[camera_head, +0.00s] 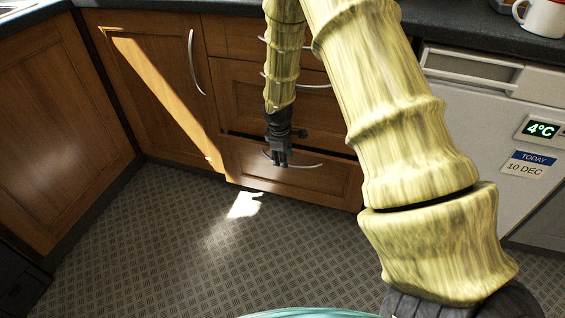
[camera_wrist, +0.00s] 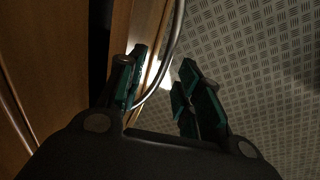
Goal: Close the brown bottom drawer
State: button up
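The brown bottom drawer (camera_head: 300,182) stands slightly open, with a dark gap along its top edge. In the wrist view its front (camera_wrist: 124,28) is a brown strip beside a dark opening. Its curved metal handle (camera_head: 308,166) also shows in the wrist view (camera_wrist: 176,38). I cannot tell whether a finger touches the handle or the drawer.
Closed drawers (camera_head: 232,82) are above, and a closed cupboard door (camera_head: 150,75) is to the left. A white appliance (camera_head: 475,115) with a 4°C display is at the right. A mug (camera_head: 545,18) stands on the dark counter (camera_head: 455,22). The patterned floor (camera_head: 150,235) before the drawer is clear.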

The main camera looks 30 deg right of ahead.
jog(key=shift+w+d+f, duration=0.15)
jog(key=shift+f, duration=0.9)
jog(key=shift+c, duration=0.4)
grip_shut()
